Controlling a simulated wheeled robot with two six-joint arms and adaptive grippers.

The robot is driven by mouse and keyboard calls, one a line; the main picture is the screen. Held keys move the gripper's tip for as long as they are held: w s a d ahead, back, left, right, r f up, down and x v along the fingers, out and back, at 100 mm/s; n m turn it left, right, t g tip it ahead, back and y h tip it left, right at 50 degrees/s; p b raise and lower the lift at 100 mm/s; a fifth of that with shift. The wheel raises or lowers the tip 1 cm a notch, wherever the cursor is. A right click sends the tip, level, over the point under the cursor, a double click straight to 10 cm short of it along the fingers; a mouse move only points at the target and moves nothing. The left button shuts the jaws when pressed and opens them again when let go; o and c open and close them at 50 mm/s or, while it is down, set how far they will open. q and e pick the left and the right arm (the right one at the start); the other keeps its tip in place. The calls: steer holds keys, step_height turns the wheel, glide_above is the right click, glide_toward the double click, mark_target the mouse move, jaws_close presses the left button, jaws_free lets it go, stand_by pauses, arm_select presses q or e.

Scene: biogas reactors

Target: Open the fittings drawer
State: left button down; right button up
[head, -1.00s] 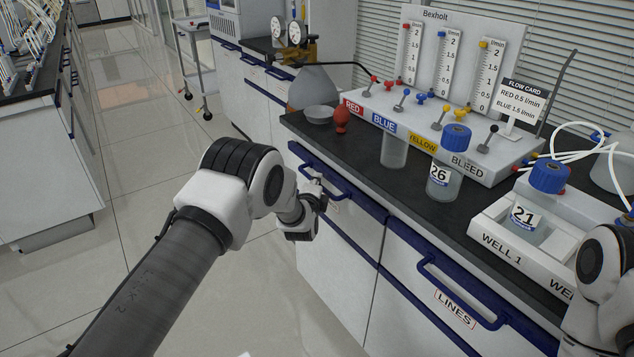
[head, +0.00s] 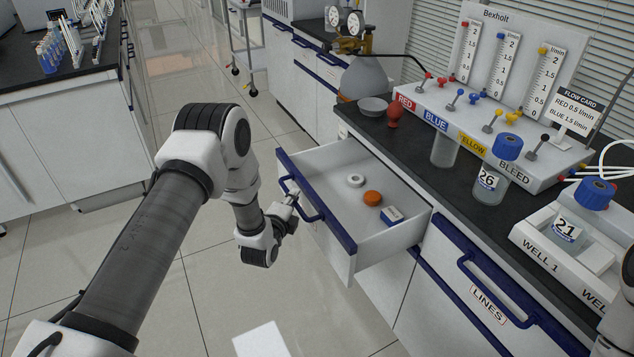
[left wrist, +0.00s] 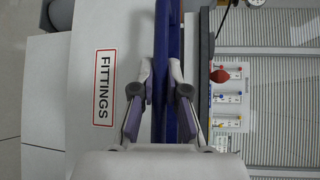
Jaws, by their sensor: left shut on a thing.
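The fittings drawer (head: 392,243) is pulled out from under the black bench top, with its inside showing. Its blue handle (head: 302,200) runs along the front. My left gripper (head: 291,198) is at the handle's left part. In the left wrist view, its fingers (left wrist: 160,95) are shut on the blue handle bar, beside the red-framed FITTINGS label (left wrist: 104,88). Inside the drawer lie a white ring (head: 355,180), an orange round piece (head: 372,198) and a small blue and white box (head: 392,215). My right gripper is outside the views.
The LINES drawer (head: 488,305) is shut to the right. The bench holds a flow panel (head: 490,130), bottle 26 (head: 494,175), bottle 21 (head: 575,220) and a red bulb (head: 394,115) near the edge. Tiled floor (head: 215,285) is free in front of the drawer.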

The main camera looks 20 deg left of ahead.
arm_select(q)
steer(key=s+a+p, duration=0.3)
steer(key=s+a, duration=0.3)
steer(key=s, duration=0.1)
steer(key=shift+s+p, duration=0.3)
steer(key=c, duration=1.2)
jaws_free()
steer(key=shift+s+d, duration=0.1)
steer(key=s, duration=0.3)
steer(key=s+d+r, duration=0.1)
steer(key=s, duration=0.7)
steer(key=shift+s+d+r, duration=0.25)
steer(key=shift+r, duration=0.1)
